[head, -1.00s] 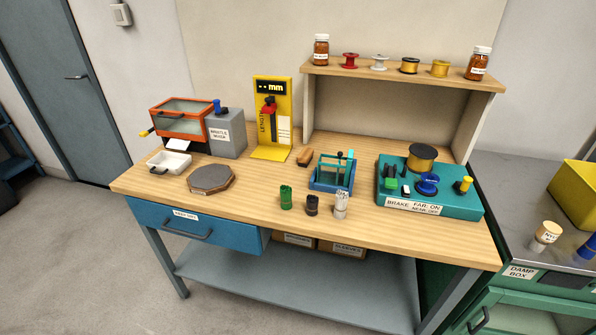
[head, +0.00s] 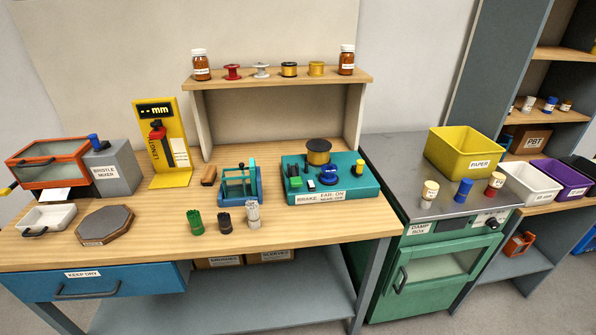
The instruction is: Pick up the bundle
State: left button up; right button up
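The task's bundle could be one of several bundle-like items, and I cannot tell which. A green bundle (head: 195,222), a black bundle (head: 224,222) and a pale grey-white bundle (head: 252,213) stand upright in a row near the front of the wooden bench (head: 300,232). On the damp box (head: 400,150) to the right stand a cream-topped cylinder (head: 429,194), a blue one (head: 463,190) and a red one with a pale top (head: 494,184). Neither of my grippers is in view.
A blue fixture (head: 240,198) and a teal brake unit (head: 340,190) sit behind the row. An octagonal plate (head: 105,224) and white tray (head: 48,218) lie left. A yellow paper bin (head: 465,155) stands on the damp box. The bench front right is clear.

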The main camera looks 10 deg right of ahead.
aim_at(467, 184)
jog(key=i+l, duration=0.1)
jog(key=l, duration=0.3)
jog(key=i+l+z, duration=0.1)
jog(key=l, duration=0.25)
jog(key=i+l, duration=0.1)
jog(key=l, duration=0.25)
jog(key=i+l+z, duration=0.1)
jog(key=l, duration=0.3)
jog(key=i+l, duration=0.15)
jog(key=l, duration=0.2)
jog(key=i+l, duration=0.15)
jog(key=l, duration=0.2)
jog(key=z, duration=0.05)
